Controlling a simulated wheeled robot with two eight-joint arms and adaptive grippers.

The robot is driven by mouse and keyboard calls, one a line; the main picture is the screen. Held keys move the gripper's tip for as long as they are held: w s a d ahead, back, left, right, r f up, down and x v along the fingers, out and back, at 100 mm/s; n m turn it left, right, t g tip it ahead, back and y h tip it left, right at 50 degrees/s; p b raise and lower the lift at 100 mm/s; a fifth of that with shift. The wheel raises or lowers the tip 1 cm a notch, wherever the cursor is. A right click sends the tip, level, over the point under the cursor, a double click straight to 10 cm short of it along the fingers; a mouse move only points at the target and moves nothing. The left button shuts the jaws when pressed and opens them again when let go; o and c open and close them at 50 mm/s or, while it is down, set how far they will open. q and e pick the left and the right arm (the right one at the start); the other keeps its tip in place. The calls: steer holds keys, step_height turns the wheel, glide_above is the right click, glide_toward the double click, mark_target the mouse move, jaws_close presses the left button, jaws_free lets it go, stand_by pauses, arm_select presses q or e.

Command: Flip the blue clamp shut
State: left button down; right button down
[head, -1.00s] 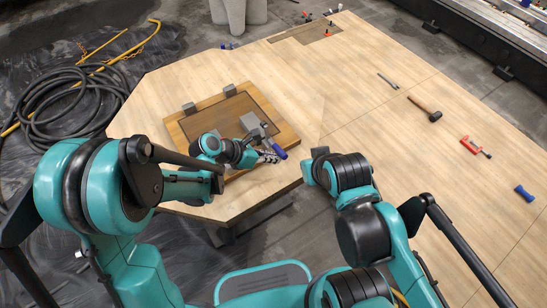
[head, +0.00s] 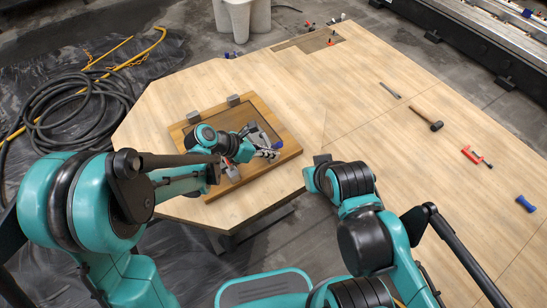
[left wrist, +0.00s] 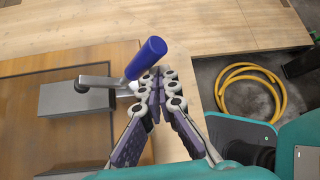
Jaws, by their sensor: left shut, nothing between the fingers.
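The blue clamp's handle (head: 277,145) shows at the right side of the wooden board, partly hidden by my left gripper (head: 266,152). In the left wrist view the blue handle (left wrist: 147,58) slants up to the right from a metal lever (left wrist: 95,83), above a grey block (left wrist: 75,98). My left gripper (left wrist: 157,75) is shut and empty, its fingertips just beside the handle's lower right. I cannot tell whether they touch it. My right arm shows in the head view, but its gripper is not visible.
The wooden board (head: 285,132) with a recessed panel lies on the large table (head: 290,85). A mallet (head: 427,117), a red clamp (head: 475,156) and a blue tool (head: 525,203) lie to the right. A yellow hose (left wrist: 235,72) lies on the floor past the table edge.

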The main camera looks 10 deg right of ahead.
mark_target(273, 145)
arm_select(q)
steer(key=shift+w+a+r, duration=0.25)
steer(key=shift+w+r, duration=0.15)
steer(key=shift+w, duration=0.25)
steer(key=shift+w+a+r, duration=0.25)
steer(key=shift+w+r, duration=0.15)
steer(key=shift+w, duration=0.25)
steer(key=shift+w+a+r+n+g+h, duration=0.15)
steer(key=shift+w+n+g+h, duration=0.15)
steer(key=shift+w+g, duration=0.2)
steer(key=shift+w+a+r+n+g+h, duration=0.1)
steer(key=shift+w+a+n+g+h, duration=0.1)
steer(key=shift+w+n+g, duration=0.25)
steer(key=shift+w+a, duration=0.2)
steer(key=shift+w, duration=0.1)
steer(key=v, duration=1.2)
steer(key=shift+s, duration=0.2)
